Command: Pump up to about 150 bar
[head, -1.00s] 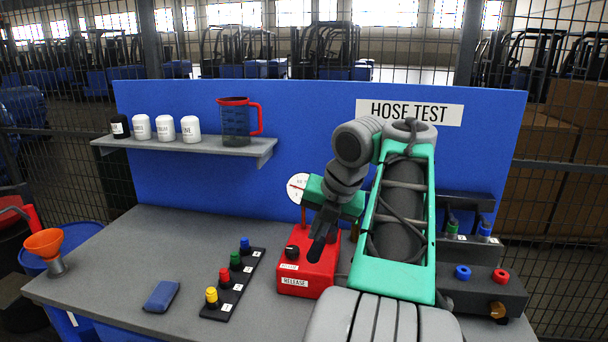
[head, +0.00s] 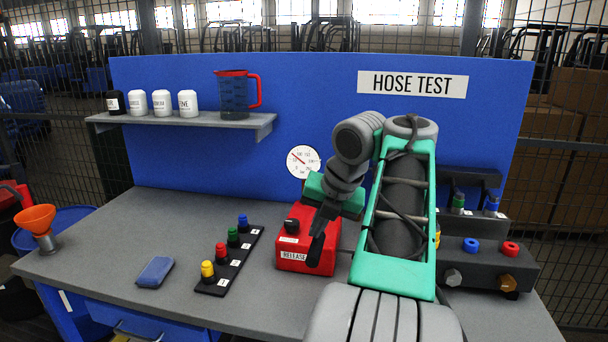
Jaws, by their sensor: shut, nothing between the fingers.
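The red pump box (head: 293,262) stands on the bench, with a black knob (head: 291,226) on top and a RELEASE label on its front. My gripper and wrist hide that part of the pump and any lever there. I cannot tell whether the fingers touch it.
A strip with coloured caps (head: 228,262) and a blue pad (head: 155,272) lie to the left. An orange funnel (head: 36,218) stands at the left edge. A dark fitting block (head: 490,262) is at right. A shelf (head: 180,137) with bottles and a jug hangs behind.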

